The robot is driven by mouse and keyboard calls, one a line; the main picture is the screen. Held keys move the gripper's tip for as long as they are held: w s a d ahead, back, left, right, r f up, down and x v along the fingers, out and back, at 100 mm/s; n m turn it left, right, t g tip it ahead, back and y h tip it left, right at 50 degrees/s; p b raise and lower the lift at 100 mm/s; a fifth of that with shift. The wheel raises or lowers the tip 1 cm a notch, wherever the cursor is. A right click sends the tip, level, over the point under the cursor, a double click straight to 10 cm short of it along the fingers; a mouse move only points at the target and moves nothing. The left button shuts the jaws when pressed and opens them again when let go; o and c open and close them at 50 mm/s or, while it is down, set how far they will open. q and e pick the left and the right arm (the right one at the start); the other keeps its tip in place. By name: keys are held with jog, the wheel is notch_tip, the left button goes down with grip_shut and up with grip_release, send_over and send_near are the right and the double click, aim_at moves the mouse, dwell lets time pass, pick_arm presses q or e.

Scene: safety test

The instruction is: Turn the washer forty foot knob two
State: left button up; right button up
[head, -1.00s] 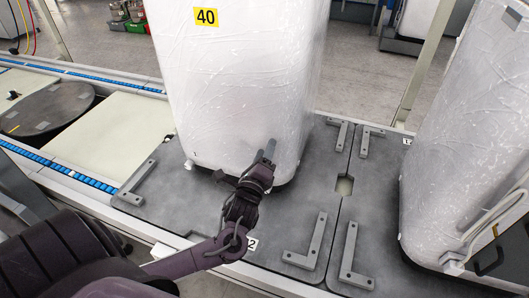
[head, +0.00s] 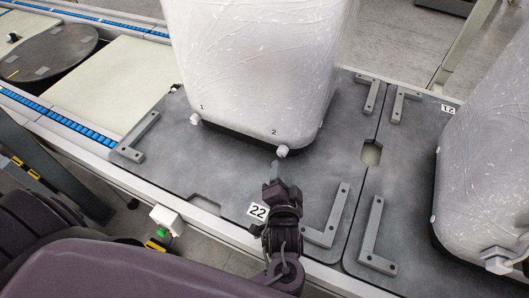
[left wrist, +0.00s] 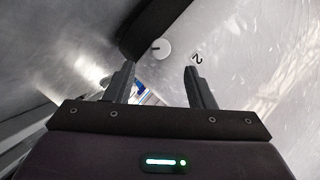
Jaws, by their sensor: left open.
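The white film-wrapped washer (head: 255,65) stands on a dark grey plate; its 40 label is out of view now. Knob two (head: 282,151), a small white knob, sits at its lower front edge under a printed 2. Knob one (head: 195,119) is at the lower left corner under a printed 1. My left gripper (head: 280,172) is open just in front of knob two, pointing at it. In the left wrist view the round white knob (left wrist: 161,49) shows beyond and between the open fingertips (left wrist: 160,76), apart from them, beside the 2. My right gripper is not in view.
Grey L-shaped brackets (head: 374,240) stand on the plate around the washer. A second wrapped washer (head: 490,165) stands at the right. A label 22 (head: 258,210) is at the plate's front edge.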

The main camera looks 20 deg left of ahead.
aim_at(282, 154)
pick_arm(q)
jog(key=x, duration=0.7)
jog(key=shift+w, duration=0.15)
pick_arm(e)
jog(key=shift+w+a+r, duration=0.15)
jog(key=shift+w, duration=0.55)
pick_arm(q)
jog(key=shift+c, duration=0.2)
